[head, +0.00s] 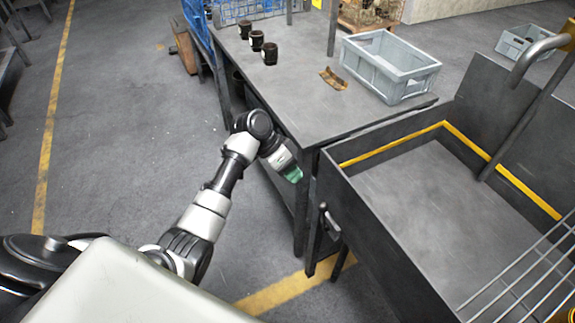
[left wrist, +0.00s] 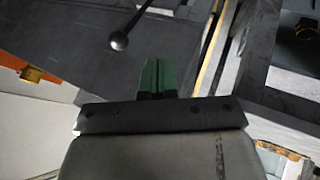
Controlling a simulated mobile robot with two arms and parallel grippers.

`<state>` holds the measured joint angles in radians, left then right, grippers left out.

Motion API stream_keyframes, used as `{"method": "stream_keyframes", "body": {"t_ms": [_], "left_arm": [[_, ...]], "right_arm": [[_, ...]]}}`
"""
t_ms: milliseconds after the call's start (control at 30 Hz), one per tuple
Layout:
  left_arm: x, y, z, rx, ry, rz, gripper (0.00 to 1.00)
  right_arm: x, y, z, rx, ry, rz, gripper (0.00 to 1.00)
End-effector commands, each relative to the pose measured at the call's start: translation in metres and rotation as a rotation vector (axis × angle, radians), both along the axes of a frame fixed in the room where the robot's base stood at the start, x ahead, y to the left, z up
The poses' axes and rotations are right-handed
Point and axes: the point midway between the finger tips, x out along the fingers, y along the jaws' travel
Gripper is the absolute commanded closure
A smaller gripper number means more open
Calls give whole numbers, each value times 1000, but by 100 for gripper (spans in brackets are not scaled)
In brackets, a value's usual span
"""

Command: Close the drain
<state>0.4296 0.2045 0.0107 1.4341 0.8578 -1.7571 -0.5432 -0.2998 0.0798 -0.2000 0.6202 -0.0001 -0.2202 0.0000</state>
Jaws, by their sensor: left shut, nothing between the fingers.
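A dark lever with a rounded end (head: 331,222) sticks out from the near left side of the grey metal tank (head: 395,240). I take it for the drain handle. In the left wrist view a dark rod with a ball knob (left wrist: 118,41) shows up and left of the fingers, apart from them. My left gripper (head: 293,175) has green fingertips and is beside the table corner, above and left of the lever. Its fingers (left wrist: 157,75) are shut together with nothing between them. The drain outlet itself is not seen. My right gripper is not in view.
A steel table (head: 300,95) stands beside the tank, with several dark cups, a small brown piece (head: 333,78) and a grey crate (head: 388,65) on it. A wire rack (head: 530,280) lies over the tank's right side.

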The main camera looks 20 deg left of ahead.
Motion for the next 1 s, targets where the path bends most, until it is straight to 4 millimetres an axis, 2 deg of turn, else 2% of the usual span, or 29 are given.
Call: {"method": "stream_keyframes", "body": {"t_ms": [33,200,300,500,1000], "left_arm": [[1,-8,-10,-3,4,1,100],[3,-29,-38,-2,3,0,100],[-6,-44,-33,-2,0,-1,100],[-16,-59,-34,0,-1,2,100],[-18,-62,-33,6,-3,2,100]], "right_arm": [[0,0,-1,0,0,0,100],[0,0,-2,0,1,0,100],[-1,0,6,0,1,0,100],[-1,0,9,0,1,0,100],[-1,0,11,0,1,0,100]]}}
